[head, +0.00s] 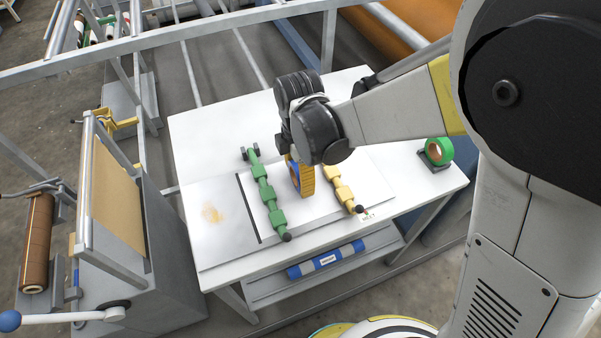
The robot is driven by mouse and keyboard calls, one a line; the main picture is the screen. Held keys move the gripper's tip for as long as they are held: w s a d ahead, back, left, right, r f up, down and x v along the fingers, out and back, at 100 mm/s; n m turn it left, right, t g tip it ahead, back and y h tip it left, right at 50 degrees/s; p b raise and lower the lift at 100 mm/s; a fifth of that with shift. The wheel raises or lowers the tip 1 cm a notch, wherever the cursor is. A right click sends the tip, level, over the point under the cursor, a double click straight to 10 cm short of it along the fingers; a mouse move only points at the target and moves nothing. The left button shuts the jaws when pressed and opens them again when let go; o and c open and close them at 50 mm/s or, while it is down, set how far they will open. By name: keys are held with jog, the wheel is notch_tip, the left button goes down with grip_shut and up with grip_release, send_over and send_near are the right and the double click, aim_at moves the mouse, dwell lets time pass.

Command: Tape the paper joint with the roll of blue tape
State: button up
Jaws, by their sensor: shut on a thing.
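My gripper (289,150) points down over the white table and is shut on a yellow-orange roll (306,181). A little blue shows on the roll's left face, and the gripper hides its upper part. The roll stands on edge over the white sheet (288,212). I cannot tell whether it touches the sheet. A dark straight line (246,208) runs along the sheet's left side, just left of a green segmented bar (268,196). A yellow segmented bar (342,190) lies to the right of the roll.
A green tape roll (438,151) stands in a dark holder at the table's right edge. A blue and white tube (326,259) lies on the shelf below. The table's back left (215,135) is clear.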

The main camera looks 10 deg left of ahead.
jog(key=shift+w+a+f, duration=0.1)
jog(key=shift+w+a, duration=0.05)
jog(key=shift+w, duration=0.05)
jog(key=shift+w+a, duration=0.15)
jog(key=shift+w, duration=0.05)
jog(key=shift+w, duration=0.15)
dwell(0.5)
jog(key=shift+w+a, duration=0.3)
jog(key=shift+w, duration=0.05)
jog(key=shift+w+b, duration=0.1)
jog(key=shift+b, duration=0.2)
jog(key=shift+w+a, duration=0.2)
jog(key=shift+w, duration=0.15)
jog(key=shift+w+a, duration=0.1)
jog(key=shift+w+a, duration=0.25)
jog(key=shift+w, duration=0.15)
